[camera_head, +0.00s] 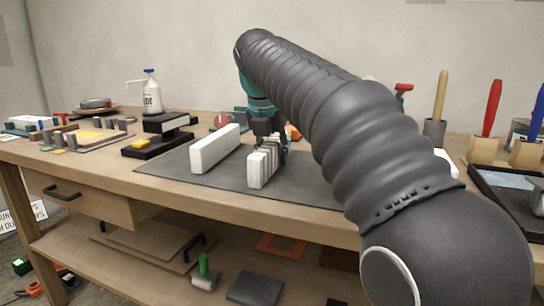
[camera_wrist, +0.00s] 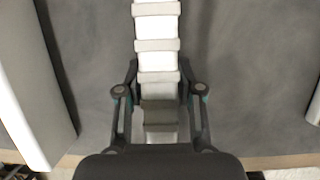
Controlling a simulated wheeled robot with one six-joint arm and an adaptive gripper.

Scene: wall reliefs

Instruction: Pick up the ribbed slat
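The ribbed slat (camera_head: 258,168) is a pale, narrow piece with raised cross ribs, standing on the dark mat (camera_head: 310,188). In the wrist view the slat (camera_wrist: 156,28) runs up the middle of the picture and out at the top. My gripper (camera_head: 272,140) is down at the slat's far end in the head view. In the wrist view my gripper (camera_wrist: 159,76) has one finger on each side of the slat, close to its sides. I cannot tell whether the fingers touch it.
A smooth white block (camera_head: 214,149) stands left of the slat, with bare mat between. It also shows in the wrist view (camera_wrist: 28,85). A black stand (camera_head: 158,144), a white bottle (camera_head: 152,95) and a tray of small pieces (camera_head: 88,141) lie further left. Handled tools stand right.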

